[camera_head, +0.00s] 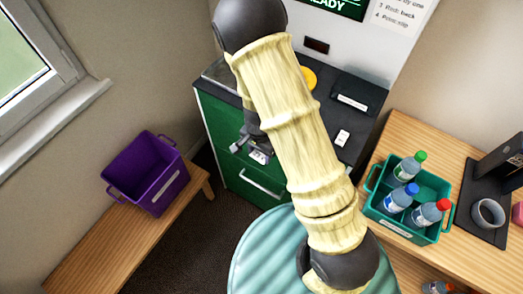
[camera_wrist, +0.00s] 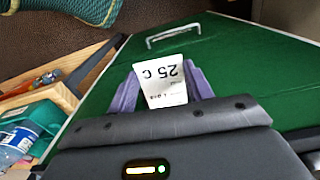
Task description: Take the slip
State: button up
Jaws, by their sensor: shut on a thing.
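The slip (camera_wrist: 165,82) is a small white paper printed "25 C", upside down in the wrist view. My gripper (camera_wrist: 164,88) is shut on it, with a purple finger on each side. In the head view the slip (camera_head: 259,156) shows as a small white patch at my gripper (camera_head: 255,150), in front of the green machine (camera_head: 226,126). The wrist view shows the slip in front of the machine's green face (camera_wrist: 225,60). Whether the slip's far end touches anything is hard to tell.
A yellow button (camera_head: 309,78) sits on the machine's dark top, partly behind my arm. A purple crate (camera_head: 146,173) stands on a wooden bench (camera_head: 95,246) at left. A teal crate (camera_head: 405,226) with several bottles stands on the right table (camera_head: 440,160), near a mug (camera_head: 488,213).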

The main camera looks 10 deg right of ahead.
aim_at(259, 156)
notch_tip(259, 156, up, 10)
jog(key=p, duration=0.1)
jog(key=shift+r, duration=0.2)
